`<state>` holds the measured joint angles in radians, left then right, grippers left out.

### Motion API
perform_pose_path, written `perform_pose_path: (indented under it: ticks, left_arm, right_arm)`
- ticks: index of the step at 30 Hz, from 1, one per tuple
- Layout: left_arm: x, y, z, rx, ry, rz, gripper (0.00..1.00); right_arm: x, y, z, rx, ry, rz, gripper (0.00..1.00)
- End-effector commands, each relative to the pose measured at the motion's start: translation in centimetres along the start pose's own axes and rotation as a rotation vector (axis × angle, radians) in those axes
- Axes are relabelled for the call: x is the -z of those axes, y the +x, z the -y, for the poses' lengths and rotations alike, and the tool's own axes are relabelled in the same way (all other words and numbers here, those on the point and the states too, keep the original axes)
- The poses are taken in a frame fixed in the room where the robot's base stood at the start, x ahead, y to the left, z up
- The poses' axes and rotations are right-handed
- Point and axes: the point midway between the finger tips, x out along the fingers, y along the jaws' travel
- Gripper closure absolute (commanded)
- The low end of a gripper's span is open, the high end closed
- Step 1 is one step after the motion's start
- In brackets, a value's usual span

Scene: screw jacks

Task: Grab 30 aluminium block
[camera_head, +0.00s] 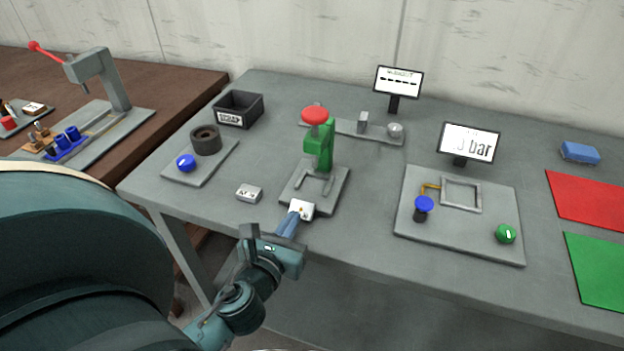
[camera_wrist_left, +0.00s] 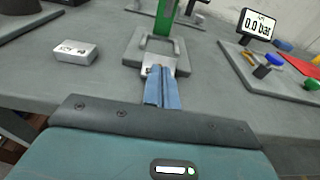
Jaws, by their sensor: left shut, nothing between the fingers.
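A small silver block (camera_head: 249,193) with dark marks on top lies on the grey table; the marks are too small to read for sure. It also shows at upper left in the left wrist view (camera_wrist_left: 75,52). A second pale block (camera_head: 301,208) with a small orange spot sits at the front of the green press's base plate (camera_head: 326,200). My left gripper (camera_head: 292,218) is shut and empty, its blue fingers together at that second block's near side; in the left wrist view the fingertips (camera_wrist_left: 163,78) partly cover the block. My right gripper is out of view.
The green press (camera_head: 320,150) with a red knob stands behind the second block. A dark bin (camera_head: 239,107) and a plate with a dark ring (camera_head: 206,139) are to the left. A plate with a blue knob (camera_head: 424,203) is to the right. Table between is clear.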

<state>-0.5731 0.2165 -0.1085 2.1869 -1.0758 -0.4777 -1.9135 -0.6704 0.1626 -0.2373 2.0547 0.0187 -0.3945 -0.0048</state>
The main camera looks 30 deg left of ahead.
Motion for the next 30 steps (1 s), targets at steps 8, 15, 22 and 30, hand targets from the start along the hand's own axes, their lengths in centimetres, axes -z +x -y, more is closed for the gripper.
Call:
perform_pose_path:
  ticks: [8, 15, 22, 30]
  left_arm:
    - [-0.1, 0.0, 0.0, 0.001, 0.001, 0.002, 1.00]
    - [-0.1, 0.0, 0.0, 0.001, 0.001, 0.003, 1.00]
    - [-0.1, 0.0, 0.0, 0.001, 0.001, 0.003, 1.00]
    - [-1.4, -0.2, 0.0, 0.001, 0.001, 0.002, 1.00]
  right_arm:
    - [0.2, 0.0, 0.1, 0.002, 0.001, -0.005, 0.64]
    - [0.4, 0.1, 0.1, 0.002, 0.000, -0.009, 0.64]
    - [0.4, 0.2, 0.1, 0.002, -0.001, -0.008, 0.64]
    - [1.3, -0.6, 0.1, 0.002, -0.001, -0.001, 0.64]
